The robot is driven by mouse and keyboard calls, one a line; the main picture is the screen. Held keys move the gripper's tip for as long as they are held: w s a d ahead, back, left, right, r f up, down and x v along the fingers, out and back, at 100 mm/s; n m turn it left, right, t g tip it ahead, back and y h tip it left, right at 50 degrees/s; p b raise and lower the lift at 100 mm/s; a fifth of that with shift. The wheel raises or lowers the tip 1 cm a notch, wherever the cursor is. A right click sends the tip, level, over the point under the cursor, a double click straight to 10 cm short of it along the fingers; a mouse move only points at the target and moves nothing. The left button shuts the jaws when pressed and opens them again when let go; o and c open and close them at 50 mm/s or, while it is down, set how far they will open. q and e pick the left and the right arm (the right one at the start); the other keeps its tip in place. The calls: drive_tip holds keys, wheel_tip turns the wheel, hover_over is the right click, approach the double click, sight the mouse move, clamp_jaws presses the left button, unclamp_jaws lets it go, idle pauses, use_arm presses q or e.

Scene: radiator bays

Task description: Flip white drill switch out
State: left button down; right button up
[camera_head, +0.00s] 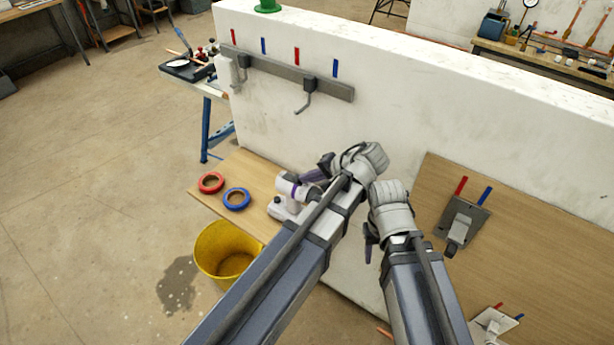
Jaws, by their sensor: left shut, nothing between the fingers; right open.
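My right gripper (369,244) is open and empty, hanging to the right of the shelf in front of the wall.
A red tape roll (203,187) and a blue tape roll (228,203) lie on the shelf's left part. A yellow bucket (207,262) stands on the floor below. A hook rail (330,89) is above; a wooden panel (540,252) with fittings is at right.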

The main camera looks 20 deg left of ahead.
sight(287, 177)
use_arm(q)
drive_tip(key=shift+d, duration=0.2)
drive_tip(key=shift+w+a, duration=0.25)
drive_tip(key=shift+a, duration=0.65)
drive_tip(key=shift+w+a, duration=0.2)
drive_tip(key=shift+a, duration=0.65)
use_arm(e)
drive_tip(key=shift+d, duration=0.1)
use_arm(q)
drive_tip(key=shift+d, duration=0.1)
